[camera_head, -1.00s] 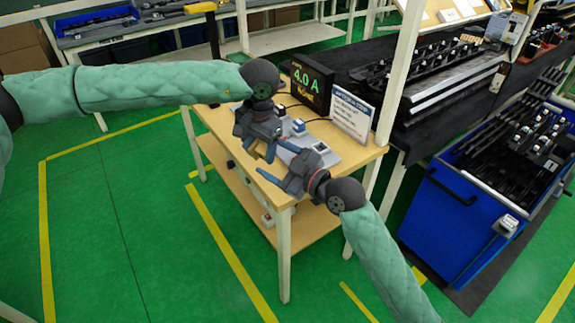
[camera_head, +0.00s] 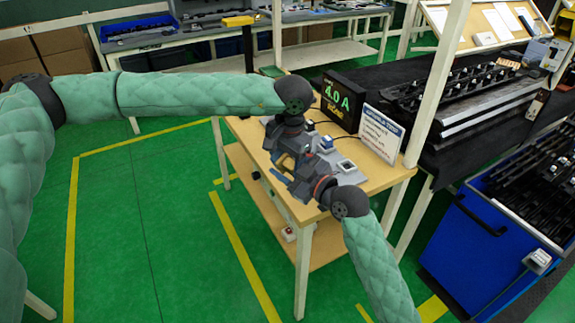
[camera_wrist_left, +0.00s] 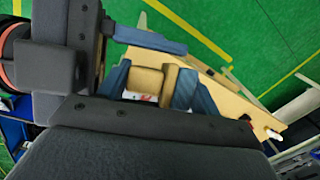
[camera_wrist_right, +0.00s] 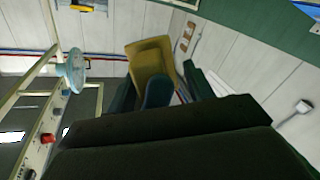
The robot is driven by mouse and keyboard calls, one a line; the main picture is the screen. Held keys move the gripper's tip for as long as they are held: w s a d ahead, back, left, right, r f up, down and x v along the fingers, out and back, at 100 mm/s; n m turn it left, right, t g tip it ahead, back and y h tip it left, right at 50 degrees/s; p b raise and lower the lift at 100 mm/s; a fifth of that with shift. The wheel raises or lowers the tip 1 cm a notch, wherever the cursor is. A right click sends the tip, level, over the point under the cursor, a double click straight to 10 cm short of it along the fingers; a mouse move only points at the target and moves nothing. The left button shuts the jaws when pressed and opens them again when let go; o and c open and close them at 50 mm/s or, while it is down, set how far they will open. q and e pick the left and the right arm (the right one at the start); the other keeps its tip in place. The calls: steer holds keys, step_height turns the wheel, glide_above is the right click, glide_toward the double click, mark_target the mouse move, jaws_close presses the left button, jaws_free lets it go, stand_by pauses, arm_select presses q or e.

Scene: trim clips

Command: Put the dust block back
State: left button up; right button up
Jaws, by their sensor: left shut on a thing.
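A tan block (camera_wrist_left: 148,82), seemingly the dust block, sits between the blue fingers of my left gripper (camera_wrist_left: 153,70) in the left wrist view. In the head view my left gripper (camera_head: 280,160) is shut on it above the wooden table (camera_head: 249,132), but the arms hide the block there. My right gripper (camera_head: 290,168) is open and close beside the left one; its blue finger (camera_wrist_left: 150,38) passes beside the block in the left wrist view. The right wrist view shows the yellowish block (camera_wrist_right: 152,62) just beyond the jaws, near a left finger. Contact with the right fingers cannot be told.
A grey fixture (camera_head: 352,178) with a small blue part (camera_head: 327,142) lies on the table under the grippers. A display reading 4.0 A (camera_head: 342,100) and a sign (camera_head: 380,133) stand behind. A white post (camera_head: 437,85) rises at the table's right. A blue bin (camera_head: 462,240) stands right.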

steer(key=c, duration=0.6)
arm_select(q)
steer(key=o, duration=1.2)
arm_select(e)
steer(key=shift+a, duration=0.1)
